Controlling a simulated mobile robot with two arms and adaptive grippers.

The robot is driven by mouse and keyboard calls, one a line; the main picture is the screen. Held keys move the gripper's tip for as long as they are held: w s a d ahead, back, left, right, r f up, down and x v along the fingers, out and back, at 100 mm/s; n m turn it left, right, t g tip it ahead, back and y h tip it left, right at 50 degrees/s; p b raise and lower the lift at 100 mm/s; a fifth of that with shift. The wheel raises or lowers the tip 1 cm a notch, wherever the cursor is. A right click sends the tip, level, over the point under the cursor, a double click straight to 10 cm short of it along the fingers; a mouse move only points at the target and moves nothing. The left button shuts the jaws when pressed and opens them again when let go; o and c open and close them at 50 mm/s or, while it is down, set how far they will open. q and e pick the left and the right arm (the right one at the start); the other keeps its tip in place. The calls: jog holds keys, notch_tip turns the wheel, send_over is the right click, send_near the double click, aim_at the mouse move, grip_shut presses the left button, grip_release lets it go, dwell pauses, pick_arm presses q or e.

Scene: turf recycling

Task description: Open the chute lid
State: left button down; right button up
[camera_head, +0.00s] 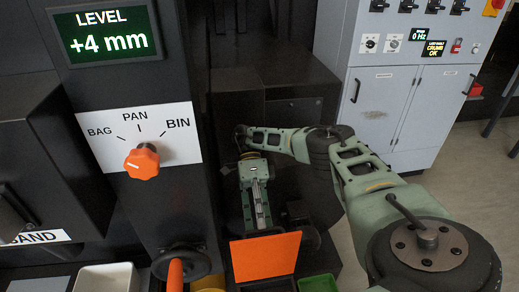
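An orange rectangular panel (265,258), likely the chute lid, stands at the bottom centre with its broad face toward me. My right arm reaches in from the right, bends over and points down behind this panel. The lower part of my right gripper (261,222) is just above and behind the panel's top edge. Its fingertips are hidden, so I cannot tell whether they touch the panel or are open or shut. My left gripper is not in view.
A black machine column carries a level display (106,36) reading +4 mm and an orange selector knob (142,162). A lever with an orange grip (175,274) is left of the panel. White (108,279) and green (318,284) bins sit low. A grey cabinet (385,110) stands behind right.

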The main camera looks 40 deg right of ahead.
jog(key=o, duration=0.4)
jog(key=shift+f, duration=0.85)
jog(key=shift+d+r, duration=0.1)
jog(key=shift+r, duration=0.1)
jog(key=shift+c, duration=0.7)
notch_tip(320, 180, up, 11)
jog(key=shift+f, duration=0.15)
jog(key=shift+c, duration=0.4)
